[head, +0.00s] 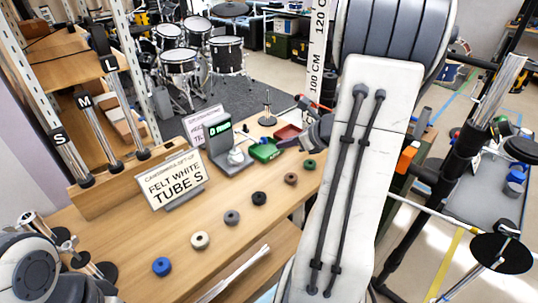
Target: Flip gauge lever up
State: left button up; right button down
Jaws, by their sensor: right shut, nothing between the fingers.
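The grey gauge (232,158) stands on the wooden bench, with a lit green display on its head. A small pale part sits at its right side over the base. The lever is too small to make out, so I cannot tell its position. My right gripper (308,136) is dark grey, partly hidden behind my white arm link. It is shut and empty, to the right of the gauge and apart from it, near the red tray. Part of my left arm shows at the lower left corner; its gripper is not in view.
A green box (264,150) and a red tray (288,132) are right of the gauge. A sign (174,180) reading "FELT WHITE TUBE S" stands to its left. Several coloured rings, including a blue one (161,266), line the bench (130,226). Posts marked S, M, L stand at left.

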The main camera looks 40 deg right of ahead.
jog(key=shift+s+d+f+m+h, duration=0.15)
jog(key=shift+s+d+m, duration=0.1)
jog(key=shift+d, duration=0.2)
jog(key=shift+s+d+r+m+h, duration=0.15)
jog(key=shift+d+m, duration=0.1)
jog(key=shift+d, duration=0.2)
jog(key=shift+f, duration=0.15)
jog(key=b+x, duration=0.1)
jog(key=x, duration=0.7)
jog(key=shift+w+a+f+b, duration=0.1)
jog(key=shift+w+b, duration=0.2)
jog(key=shift+w+f, duration=0.4)
jog(key=shift+w, duration=0.25)
jog(key=shift+r, duration=0.1)
